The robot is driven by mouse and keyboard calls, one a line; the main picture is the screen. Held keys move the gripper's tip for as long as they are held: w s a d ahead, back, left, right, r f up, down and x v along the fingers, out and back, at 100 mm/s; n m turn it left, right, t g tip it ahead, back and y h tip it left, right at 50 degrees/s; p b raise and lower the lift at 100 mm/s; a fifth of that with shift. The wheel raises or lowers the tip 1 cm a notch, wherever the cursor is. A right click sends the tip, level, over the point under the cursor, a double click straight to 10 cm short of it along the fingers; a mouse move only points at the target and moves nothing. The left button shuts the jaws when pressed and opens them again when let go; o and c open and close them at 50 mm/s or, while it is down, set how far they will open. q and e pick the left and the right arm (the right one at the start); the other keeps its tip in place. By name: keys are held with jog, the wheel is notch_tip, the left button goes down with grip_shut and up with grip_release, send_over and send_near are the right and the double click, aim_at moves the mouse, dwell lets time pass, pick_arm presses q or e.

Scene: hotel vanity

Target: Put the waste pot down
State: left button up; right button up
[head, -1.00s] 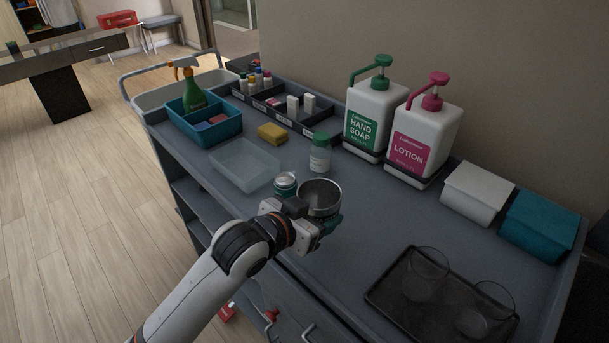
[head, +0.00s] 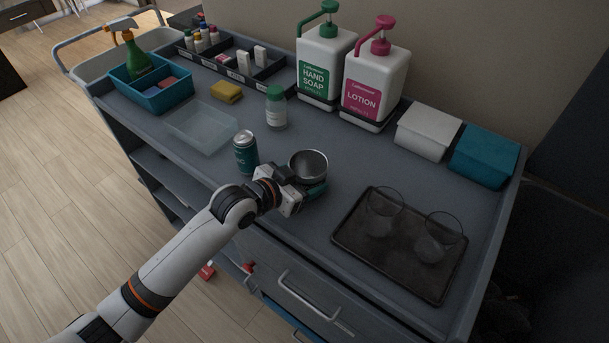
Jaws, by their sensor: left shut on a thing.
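The waste pot (head: 308,163) is a round, open metal pot with a dark inside. My left gripper (head: 302,192) is shut on it near the front edge of the grey cart top. The gripper hides the pot's lower part, so I cannot tell whether its base touches the cart top. The pot looks upright. My right gripper is not in view.
A teal can (head: 245,152) stands just left of the pot. Behind are a green-capped bottle (head: 276,108), a clear tray (head: 203,128) and two pump bottles. A dark tray (head: 399,256) with two glasses lies to the right. Cart top (head: 362,160) is bare behind the pot.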

pick_arm(q)
jog(key=shift+f, duration=0.15)
jog(key=o, duration=1.1)
jog(key=shift+c, duration=0.2)
jog(key=shift+s+a, duration=0.2)
jog(key=b+v, duration=0.1)
jog(key=v, duration=1)
jog(key=shift+s+a+r+b, duration=0.1)
jog(key=shift+s+r+b, duration=0.05)
jog(key=shift+r+b, duration=0.15)
